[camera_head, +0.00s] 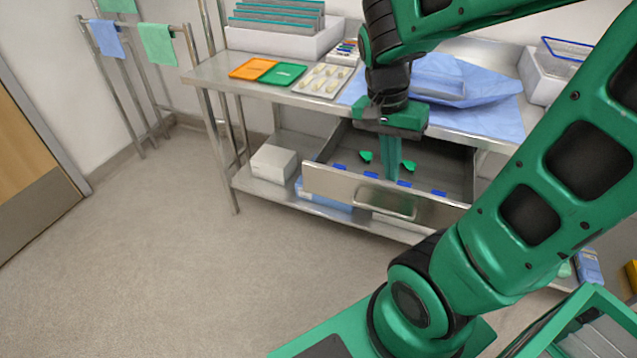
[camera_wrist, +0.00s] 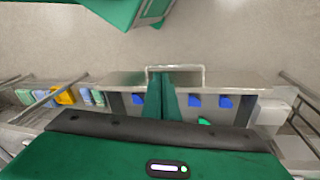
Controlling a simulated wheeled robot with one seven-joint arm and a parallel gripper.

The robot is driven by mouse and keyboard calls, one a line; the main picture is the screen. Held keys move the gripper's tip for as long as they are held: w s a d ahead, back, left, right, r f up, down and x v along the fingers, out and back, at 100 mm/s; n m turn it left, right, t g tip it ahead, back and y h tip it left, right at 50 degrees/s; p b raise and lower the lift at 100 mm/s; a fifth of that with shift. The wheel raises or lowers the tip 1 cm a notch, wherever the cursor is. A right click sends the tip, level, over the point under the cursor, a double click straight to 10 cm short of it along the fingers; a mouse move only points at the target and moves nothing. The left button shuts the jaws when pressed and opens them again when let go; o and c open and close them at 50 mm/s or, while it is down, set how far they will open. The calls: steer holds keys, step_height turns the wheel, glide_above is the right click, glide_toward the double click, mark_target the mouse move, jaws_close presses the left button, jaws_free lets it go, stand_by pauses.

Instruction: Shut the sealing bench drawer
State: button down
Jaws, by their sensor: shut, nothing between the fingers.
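The sealing bench drawer (camera_head: 330,185) is pulled out from under the steel bench top in the head view. Its front panel has a bar handle (camera_head: 372,213). Blue tabs and green pieces lie inside. My gripper (camera_head: 391,180) points down over the drawer, with its green fingers together and empty. Its tips show just behind the front panel's top edge; I cannot tell if they touch it. In the wrist view the fingers (camera_wrist: 165,78) overlap the drawer front (camera_wrist: 225,80) near its handle (camera_wrist: 190,68).
The bench top (camera_head: 215,75) holds an orange tray (camera_head: 253,68), a green tray (camera_head: 284,75) and a blue sheet (camera_head: 490,115). A white box (camera_head: 273,163) sits on the lower shelf. Floor to the left is clear. A green-framed bin (camera_head: 590,300) is at lower right.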

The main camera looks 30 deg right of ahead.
steer(key=w+a+f+m+t+h, duration=0.1)
steer(key=w+a+f+m+h, duration=0.25)
steer(key=w+a+m, duration=0.4)
steer(key=w+a+f+m+h, duration=0.2)
steer(key=w+a+f+m, duration=0.2)
steer(key=w+a+m, duration=0.4)
steer(key=n, duration=0.1)
glide_toward(330, 190)
steer(key=f, duration=0.1)
steer(key=d+f, duration=0.1)
steer(key=s+f, duration=0.1)
steer(key=shift+s+d+f, duration=0.1)
steer(key=shift+d+f, duration=0.2)
steer(key=shift+d, duration=0.1)
steer(key=shift+w+d, duration=0.4)
steer(key=shift+d, duration=0.1)
steer(key=shift+w, duration=0.1)
